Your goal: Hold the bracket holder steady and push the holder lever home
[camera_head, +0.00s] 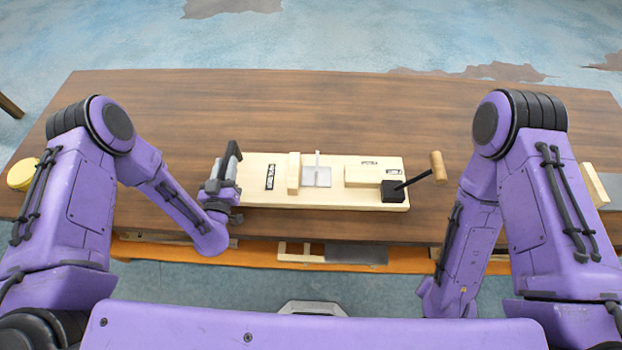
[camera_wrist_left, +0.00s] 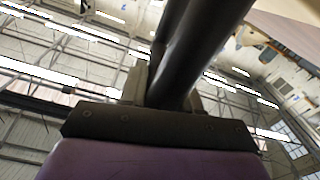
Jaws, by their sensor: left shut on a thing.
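The bracket holder is a pale wooden board (camera_head: 330,197) lying on the dark brown table. It carries a grey metal bracket (camera_head: 317,175) between wooden blocks. The holder lever (camera_head: 414,180) rises from a black base at the right end and leans right, with a wooden knob (camera_head: 438,167) on its tip. A black bar handle (camera_head: 231,157) stands at the board's left end. My left gripper (camera_head: 222,187) is shut on this handle; the left wrist view shows the dark bar (camera_wrist_left: 190,50) between its fingers. My right gripper is out of sight; only its arm shows, right of the lever.
The table (camera_head: 330,110) is clear behind the board. A yellow round object (camera_head: 22,174) lies at the far left edge. A wooden block (camera_head: 594,185) lies at the right, partly behind my right arm. An orange shelf with several pieces shows below the front edge.

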